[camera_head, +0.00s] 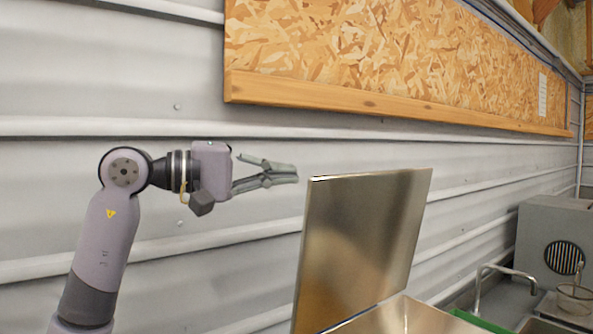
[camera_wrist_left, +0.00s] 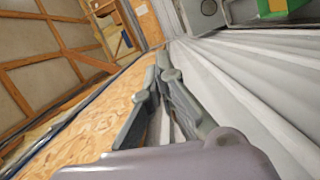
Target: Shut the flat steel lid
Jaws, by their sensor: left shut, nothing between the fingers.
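The flat steel lid (camera_head: 365,245) stands open, nearly upright, at the back of a steel hopper (camera_head: 405,318) in the head view. Only the top of the hopper shows, at the bottom edge. My left gripper (camera_head: 294,174) is shut and empty. In the head view its fingertips appear just left of the lid's upper left corner, with a small gap in the picture; the depth between them is hard to judge. The left gripper (camera_wrist_left: 170,72) also shows in the left wrist view, where I cannot make out the lid. My right gripper is not in view.
A corrugated metal wall (camera_head: 250,240) runs behind my left arm, with a chipboard panel (camera_head: 390,65) above.

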